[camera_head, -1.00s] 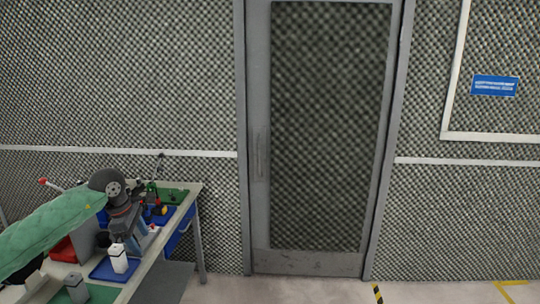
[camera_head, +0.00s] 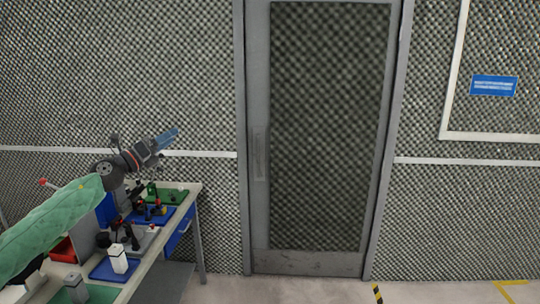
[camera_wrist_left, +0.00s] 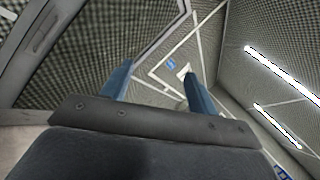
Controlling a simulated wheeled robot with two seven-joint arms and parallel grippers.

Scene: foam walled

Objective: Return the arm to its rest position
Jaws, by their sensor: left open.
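My left arm, in a green sleeve, comes in from the left in the head view. Its gripper (camera_head: 172,135) is raised above the table and points right and slightly up toward the wall and door. In the left wrist view the two blue fingers (camera_wrist_left: 158,85) stand wide apart with nothing between them, so the gripper is open and empty. My right gripper is in neither view.
A closed door (camera_head: 330,130) stands ahead. The floor to the right is clear.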

